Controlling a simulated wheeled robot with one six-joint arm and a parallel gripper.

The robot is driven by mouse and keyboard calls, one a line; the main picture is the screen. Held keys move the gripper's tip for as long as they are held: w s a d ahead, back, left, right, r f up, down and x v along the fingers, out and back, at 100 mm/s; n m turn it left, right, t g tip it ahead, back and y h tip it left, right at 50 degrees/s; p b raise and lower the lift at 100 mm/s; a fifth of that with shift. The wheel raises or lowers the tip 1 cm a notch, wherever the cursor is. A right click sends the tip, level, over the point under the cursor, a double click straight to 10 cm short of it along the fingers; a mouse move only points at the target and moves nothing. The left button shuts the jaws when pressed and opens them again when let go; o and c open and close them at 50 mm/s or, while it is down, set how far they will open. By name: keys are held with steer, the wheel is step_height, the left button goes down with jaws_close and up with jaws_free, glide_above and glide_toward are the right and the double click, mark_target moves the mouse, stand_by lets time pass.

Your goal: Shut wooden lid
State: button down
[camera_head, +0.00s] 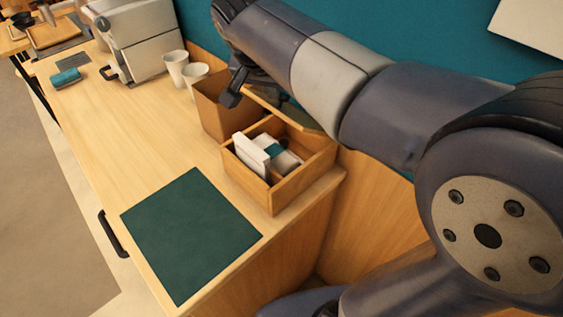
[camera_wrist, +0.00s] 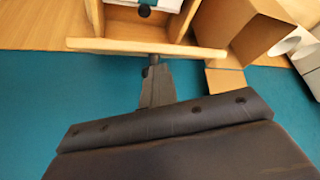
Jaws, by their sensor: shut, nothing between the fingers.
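The wooden box (camera_head: 270,192) stands open near the counter's right end in the head view. Its wooden lid (camera_head: 262,98) is raised along the back side, showing as a thin tilted panel partly hidden by my arm. My gripper (camera_head: 232,97) is at the lid's upper left end, above and behind the box; its fingers are shut and empty. In the wrist view, the lid's edge (camera_wrist: 100,45) crosses the top, and my gripper (camera_wrist: 152,66) points at it from the wall side. I cannot tell whether they touch.
White and teal packets (camera_head: 255,152) lie inside the box. A taller brown open container (camera_head: 213,112) stands directly left of it, with white cups (camera_head: 176,68) beyond. A dark green mat (camera_head: 190,235) lies in front. The teal wall is close behind.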

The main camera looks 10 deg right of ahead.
steer(key=shift+a, duration=0.15)
step_height(320, 180, up, 10)
steer(key=p, duration=0.8)
stand_by(0.5)
step_height(320, 180, down, 10)
steer(key=b, duration=0.8)
steer(key=shift+r, duration=0.1)
